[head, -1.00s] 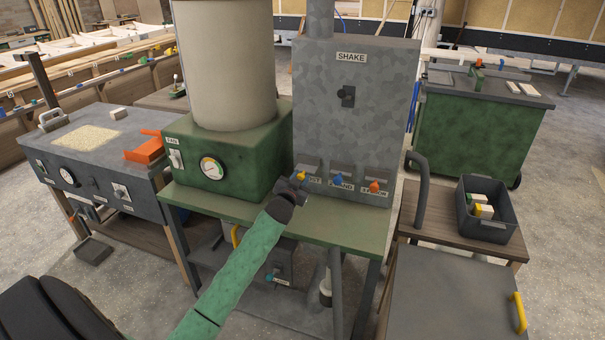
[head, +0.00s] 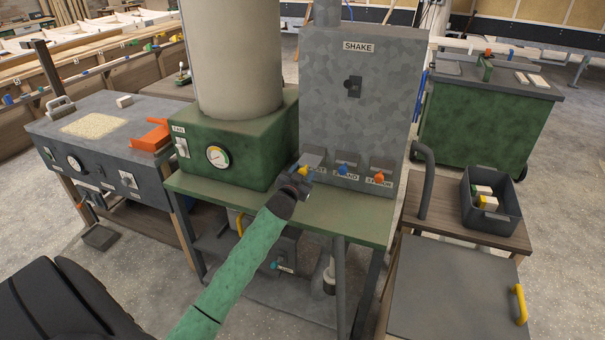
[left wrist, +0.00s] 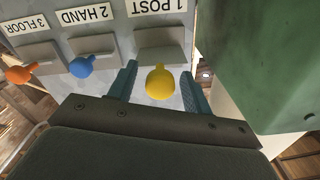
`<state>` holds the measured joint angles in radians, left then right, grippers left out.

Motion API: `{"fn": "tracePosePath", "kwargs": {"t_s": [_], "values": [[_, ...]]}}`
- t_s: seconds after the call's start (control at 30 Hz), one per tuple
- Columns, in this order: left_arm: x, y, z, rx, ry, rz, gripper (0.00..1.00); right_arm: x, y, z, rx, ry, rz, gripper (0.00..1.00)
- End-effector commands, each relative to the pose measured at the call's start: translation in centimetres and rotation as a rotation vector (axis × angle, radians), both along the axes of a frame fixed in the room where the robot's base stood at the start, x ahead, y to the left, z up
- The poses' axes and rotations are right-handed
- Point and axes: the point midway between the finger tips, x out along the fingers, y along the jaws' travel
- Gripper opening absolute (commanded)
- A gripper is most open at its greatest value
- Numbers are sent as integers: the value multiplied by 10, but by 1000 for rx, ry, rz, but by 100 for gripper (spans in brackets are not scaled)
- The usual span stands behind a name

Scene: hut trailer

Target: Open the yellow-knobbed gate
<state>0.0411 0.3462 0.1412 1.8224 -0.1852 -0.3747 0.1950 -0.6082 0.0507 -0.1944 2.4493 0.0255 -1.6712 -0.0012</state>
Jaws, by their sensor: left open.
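The yellow knob (left wrist: 160,83) belongs to the gate labelled 1 POST (left wrist: 160,38), at the lower left of the grey cabinet (head: 352,100). In the head view the knob (head: 303,170) is partly hidden by my left gripper (head: 300,178). In the left wrist view my left gripper (left wrist: 160,88) is open, with one finger on each side of the knob and a gap showing at both sides. The gate looks like a small grey sloped flap behind the knob. My right gripper is not in view.
The blue knob (left wrist: 82,67) of 2 HAND and the orange knob (left wrist: 20,74) of 3 FLOOR sit in a row beside the yellow one. The green box (head: 240,140) with a gauge stands close on the other side. A green shelf (head: 340,212) lies below.

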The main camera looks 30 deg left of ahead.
Motion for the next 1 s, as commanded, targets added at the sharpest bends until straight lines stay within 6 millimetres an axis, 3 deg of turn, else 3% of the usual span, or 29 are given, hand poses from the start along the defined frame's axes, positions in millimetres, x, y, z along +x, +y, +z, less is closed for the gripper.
{"fn": "tracePosePath", "kwargs": {"t_s": [0.17, 0.6, 1.0], "values": [[-12, -3, -2, 0, 1, 0, 49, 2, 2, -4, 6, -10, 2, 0], [-68, -16, -2, -1, 0, 0, 49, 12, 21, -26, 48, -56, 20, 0], [-76, -18, 0, 0, 0, 0, 49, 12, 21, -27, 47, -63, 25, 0]]}}
